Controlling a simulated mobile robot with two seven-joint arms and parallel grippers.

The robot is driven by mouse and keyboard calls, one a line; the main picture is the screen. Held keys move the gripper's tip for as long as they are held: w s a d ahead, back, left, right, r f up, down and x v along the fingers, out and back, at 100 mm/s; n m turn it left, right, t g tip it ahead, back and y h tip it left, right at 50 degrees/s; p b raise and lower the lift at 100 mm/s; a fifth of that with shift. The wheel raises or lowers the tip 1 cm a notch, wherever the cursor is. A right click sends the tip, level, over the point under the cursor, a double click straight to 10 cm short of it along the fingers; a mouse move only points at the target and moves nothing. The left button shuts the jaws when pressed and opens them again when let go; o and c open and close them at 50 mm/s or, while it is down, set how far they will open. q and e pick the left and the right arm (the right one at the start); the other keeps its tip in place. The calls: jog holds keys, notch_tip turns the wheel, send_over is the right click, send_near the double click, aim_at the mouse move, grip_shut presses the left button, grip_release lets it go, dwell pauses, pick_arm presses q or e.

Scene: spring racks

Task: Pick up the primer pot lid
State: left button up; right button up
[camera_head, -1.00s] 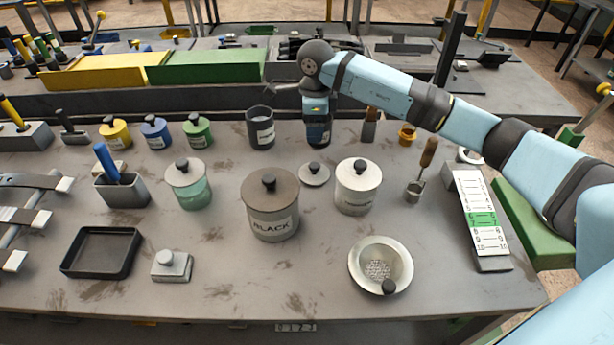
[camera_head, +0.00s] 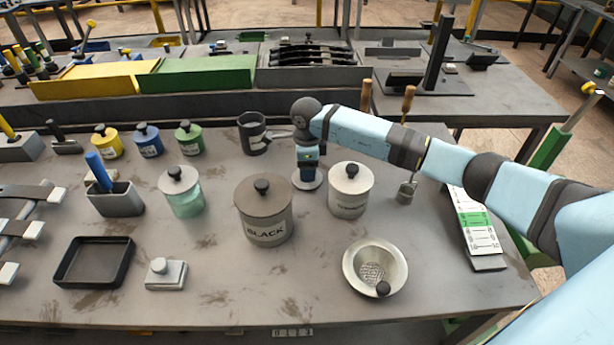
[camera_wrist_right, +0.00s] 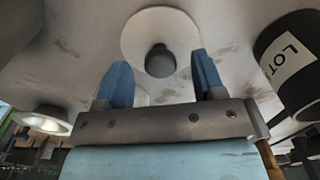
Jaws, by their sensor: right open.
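A loose pale round lid (camera_head: 305,184) with a dark knob lies flat on the table behind and between the BLACK pot and a white lidded pot; I take it for the primer pot lid, though no writing shows on it. My right gripper (camera_head: 307,174) points down just above it and partly hides it. In the right wrist view the lid (camera_wrist_right: 140,38) and its knob (camera_wrist_right: 160,62) show beyond the blue fingers of the open gripper (camera_wrist_right: 164,75). My left gripper is not in view.
The BLACK pot (camera_head: 264,222) and white pot (camera_head: 350,200) stand close in front of the lid. A dark open jar (camera_head: 252,140) stands behind left, a ladle (camera_head: 406,190) to the right. A bowl (camera_head: 400,262) is at front right. The front middle of the table is clear.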

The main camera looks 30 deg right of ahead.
notch_tip(320, 180, down, 2)
jog(key=c, duration=1)
jog(key=shift+r, duration=0.15)
